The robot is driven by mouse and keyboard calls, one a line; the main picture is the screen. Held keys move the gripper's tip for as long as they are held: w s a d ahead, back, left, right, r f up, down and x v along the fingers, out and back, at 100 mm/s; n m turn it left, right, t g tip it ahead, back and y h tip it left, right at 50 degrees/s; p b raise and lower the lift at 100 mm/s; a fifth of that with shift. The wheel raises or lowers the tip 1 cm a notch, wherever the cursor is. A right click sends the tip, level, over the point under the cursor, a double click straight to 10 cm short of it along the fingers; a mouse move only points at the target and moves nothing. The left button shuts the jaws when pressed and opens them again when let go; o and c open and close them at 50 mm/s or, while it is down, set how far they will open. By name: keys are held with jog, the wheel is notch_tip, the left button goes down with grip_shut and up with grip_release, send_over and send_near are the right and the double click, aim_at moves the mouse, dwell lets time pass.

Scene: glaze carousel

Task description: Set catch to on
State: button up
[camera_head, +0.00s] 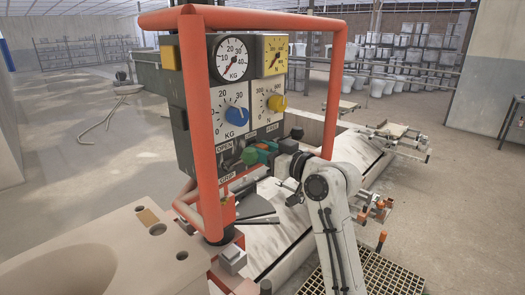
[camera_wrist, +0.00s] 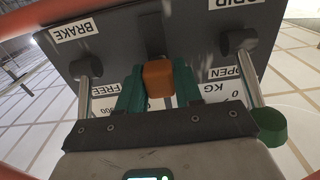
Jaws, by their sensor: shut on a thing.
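A control panel (camera_head: 195,126) on a red tubular frame carries several levers and dials. My gripper (camera_head: 256,153), with green fingers, reaches its lower part from the right. In the wrist view my gripper (camera_wrist: 158,88) is shut on an orange handle (camera_wrist: 158,76) with a dark stem, between two other levers. No readable label shows beside this handle, so I cannot tell from text whether it is the catch, or its position. In the head view the orange-red handle (camera_head: 249,156) is partly hidden by the fingers.
A left lever (camera_wrist: 84,72) sits between BRAKE and FREE labels. A right lever (camera_wrist: 240,48) sits by GRIP and OPEN labels. A green knob (camera_wrist: 272,126) is close to my gripper's right. Blue (camera_head: 236,115) and yellow (camera_head: 278,103) dial knobs are above. Red frame tubes (camera_head: 331,95) surround the panel.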

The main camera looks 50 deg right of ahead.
grip_shut()
jog(key=shift+f, duration=0.1)
jog(key=shift+f+b, duration=1.7)
jog(key=shift+f, duration=0.45)
jog(key=shift+o, duration=2.2)
grip_release()
jog(key=shift+f, duration=0.1)
jog(key=shift+o, duration=1.3)
jog(key=shift+s, duration=0.1)
jog(key=s+b, duration=0.2)
jog(key=s, duration=0.8)
jog(key=shift+s+d, duration=0.2)
jog(key=shift+s, duration=0.1)
